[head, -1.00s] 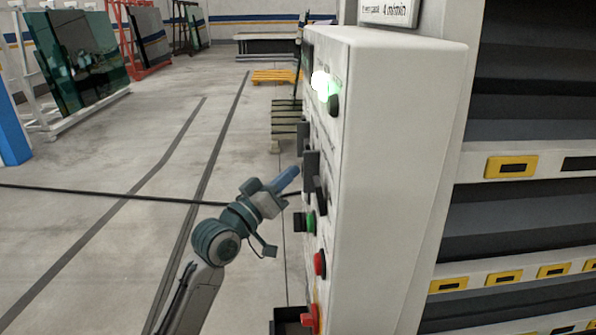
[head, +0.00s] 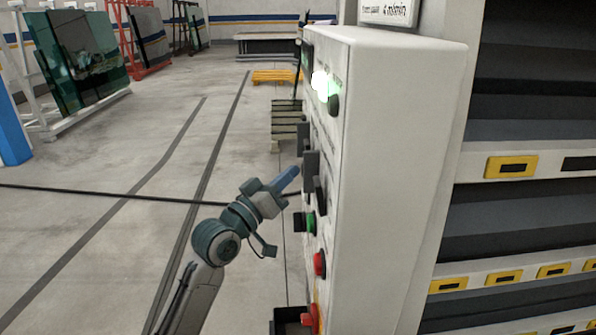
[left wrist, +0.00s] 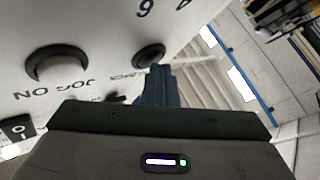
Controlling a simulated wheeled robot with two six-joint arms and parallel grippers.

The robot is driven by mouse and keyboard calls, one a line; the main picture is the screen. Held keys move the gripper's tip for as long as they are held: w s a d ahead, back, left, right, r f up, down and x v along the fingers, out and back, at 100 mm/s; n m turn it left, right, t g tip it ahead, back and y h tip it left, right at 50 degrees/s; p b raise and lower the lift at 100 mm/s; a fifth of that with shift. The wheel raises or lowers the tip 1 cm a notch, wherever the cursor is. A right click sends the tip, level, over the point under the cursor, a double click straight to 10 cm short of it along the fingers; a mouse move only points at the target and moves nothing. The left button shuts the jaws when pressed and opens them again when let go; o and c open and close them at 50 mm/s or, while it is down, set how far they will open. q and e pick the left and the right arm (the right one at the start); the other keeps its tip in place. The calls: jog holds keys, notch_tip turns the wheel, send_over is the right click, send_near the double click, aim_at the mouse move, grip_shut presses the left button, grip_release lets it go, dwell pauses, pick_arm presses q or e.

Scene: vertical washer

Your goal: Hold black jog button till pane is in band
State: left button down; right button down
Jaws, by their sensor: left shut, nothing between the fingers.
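My left gripper (head: 293,176) is shut and empty, its blue fingers pointing at the control panel's face, which shows nearly edge-on in the head view. In the left wrist view its fingertips (left wrist: 158,72) are at the lower edge of a round black button (left wrist: 149,55). I cannot tell whether they touch it. A larger round black control (left wrist: 57,65) sits to its left, near upside-down lettering that seems to read JOG. The fingers hide part of the panel. No pane shows in the machine, and I cannot make out a band. My right gripper is not in view.
The white control box (head: 400,150) also carries dark protruding levers (head: 311,164), a lit lamp (head: 321,84), a green button (head: 311,222) and a red button (head: 319,264). Glass sheets (head: 80,60) stand on racks at the back left. The floor left of my arm is open.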

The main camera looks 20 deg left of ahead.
pick_arm(q)
jog(key=shift+a, duration=0.1)
dwell(0.7)
jog(key=shift+s+a+p, duration=0.3)
jog(key=shift+s+a, duration=0.15)
jog(key=shift+a, duration=0.3)
jog(key=a+p, duration=0.1)
jog(key=s+a+p, duration=0.1)
jog(key=a, duration=0.1)
jog(key=s+a+p, duration=0.1)
jog(key=shift+s+a, duration=0.1)
jog(key=shift+a, duration=0.1)
dwell(0.3)
